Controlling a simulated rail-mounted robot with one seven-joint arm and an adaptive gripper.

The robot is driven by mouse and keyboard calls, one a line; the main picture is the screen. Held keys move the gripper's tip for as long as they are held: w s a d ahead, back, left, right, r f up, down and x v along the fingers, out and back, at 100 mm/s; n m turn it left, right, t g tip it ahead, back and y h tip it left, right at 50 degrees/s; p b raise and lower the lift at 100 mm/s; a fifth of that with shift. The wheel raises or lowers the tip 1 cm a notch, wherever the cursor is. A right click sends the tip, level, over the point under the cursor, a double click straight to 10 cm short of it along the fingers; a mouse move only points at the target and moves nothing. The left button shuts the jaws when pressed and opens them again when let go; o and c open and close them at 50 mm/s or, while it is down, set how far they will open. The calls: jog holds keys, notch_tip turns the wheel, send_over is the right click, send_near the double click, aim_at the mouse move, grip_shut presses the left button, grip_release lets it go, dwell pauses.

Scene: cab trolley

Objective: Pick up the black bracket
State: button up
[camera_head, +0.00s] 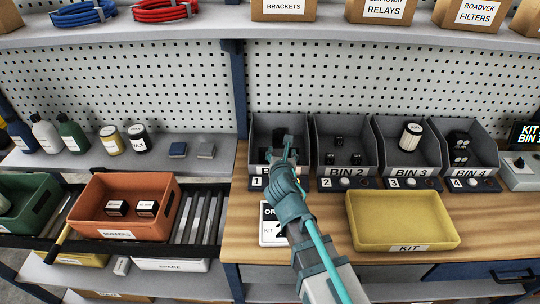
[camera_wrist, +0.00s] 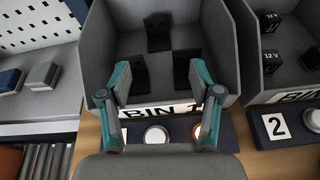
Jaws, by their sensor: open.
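Several black brackets, three of them visible, stand in the grey bin marked BIN 1 (camera_wrist: 103,48). One bracket (camera_wrist: 158,29) is near the bin's back wall, one (camera_wrist: 134,76) is front left and one (camera_wrist: 184,68) is front right. In the head view, the bin (camera_head: 260,122) stands at the left end of the bin row, and my arm hides much of its inside. My gripper (camera_head: 285,153) is at the front of this bin. In the wrist view, my gripper (camera_wrist: 160,82) is open and empty, its fingers spread in front of the two front brackets.
BIN 2 (camera_head: 338,122) with small black relays adjoins on the right, then more bins. A yellow KIT tray (camera_head: 402,245) lies on the wooden bench in front. An orange bin (camera_head: 88,215) is at the left. A shelf (camera_head: 215,33) runs above.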

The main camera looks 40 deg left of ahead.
jog(key=n+g, duration=0.1)
jog(key=n, duration=0.1)
send_near(265, 148)
jog(key=shift+f+v, duration=0.2)
jog(key=shift+v, duration=1.05)
jog(key=shift+w+f, duration=0.1)
jog(key=p+x, duration=0.1)
jog(key=x, duration=0.4)
jog(key=shift+w+a, duration=0.15)
jog(key=p+x, duration=0.2)
jog(key=x, duration=0.3)
jog(key=shift+w, duration=0.1)
jog(key=c, duration=1)
jog(key=shift+c, duration=0.2)
jog(key=shift+r, duration=0.3)
